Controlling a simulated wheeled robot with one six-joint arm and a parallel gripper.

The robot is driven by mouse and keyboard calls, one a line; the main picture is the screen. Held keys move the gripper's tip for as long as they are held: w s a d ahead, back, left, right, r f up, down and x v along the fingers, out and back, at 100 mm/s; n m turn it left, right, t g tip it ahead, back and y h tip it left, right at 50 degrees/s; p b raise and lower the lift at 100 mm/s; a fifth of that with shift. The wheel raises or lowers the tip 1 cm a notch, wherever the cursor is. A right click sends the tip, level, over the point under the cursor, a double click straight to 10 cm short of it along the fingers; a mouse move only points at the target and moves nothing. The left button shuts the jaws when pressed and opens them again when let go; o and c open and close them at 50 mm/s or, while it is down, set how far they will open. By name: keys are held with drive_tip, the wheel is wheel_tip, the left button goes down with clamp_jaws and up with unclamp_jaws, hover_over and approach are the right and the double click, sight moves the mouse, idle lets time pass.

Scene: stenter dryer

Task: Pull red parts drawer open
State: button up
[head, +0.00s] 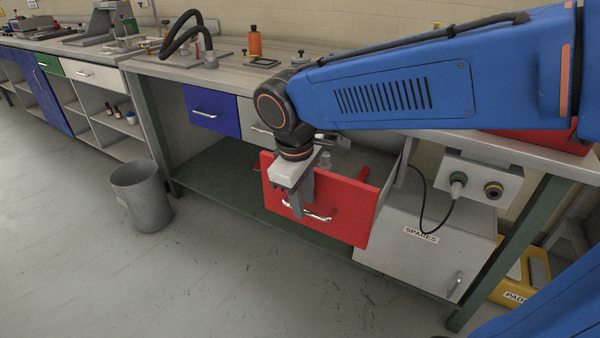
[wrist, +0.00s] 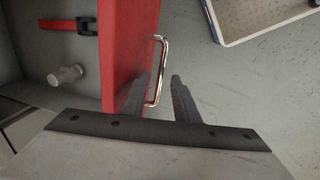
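The red parts drawer (head: 345,211) stands pulled out from under the bench, its inside visible in the wrist view. Its red front (wrist: 122,45) carries a shiny bar handle (wrist: 163,62), which also shows in the head view (head: 318,216). My gripper (head: 297,212) points down at the drawer front. In the wrist view the fingers of my gripper (wrist: 160,80) are apart, one between the handle and the front, the other outside the handle. Gaps show beside the bar, so it looks unclamped. Inside lie a grey cylindrical part (wrist: 66,75) and a red-and-black tool (wrist: 75,26).
A grey SPARES cabinet (head: 425,240) stands right of the drawer, with a cable hanging above it. A blue drawer (head: 211,110) is closed to the left. A grey bin (head: 141,195) stands on the floor at left. The floor before the drawer is clear.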

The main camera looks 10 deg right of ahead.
wheel_tip(320, 180, up, 16)
drive_tip(key=s+a, duration=0.1)
drive_tip(key=s, duration=0.1)
drive_tip(key=shift+s+a+r, duration=0.15)
drive_tip(key=shift+s+a, duration=0.1)
drive_tip(key=shift+a, duration=0.1)
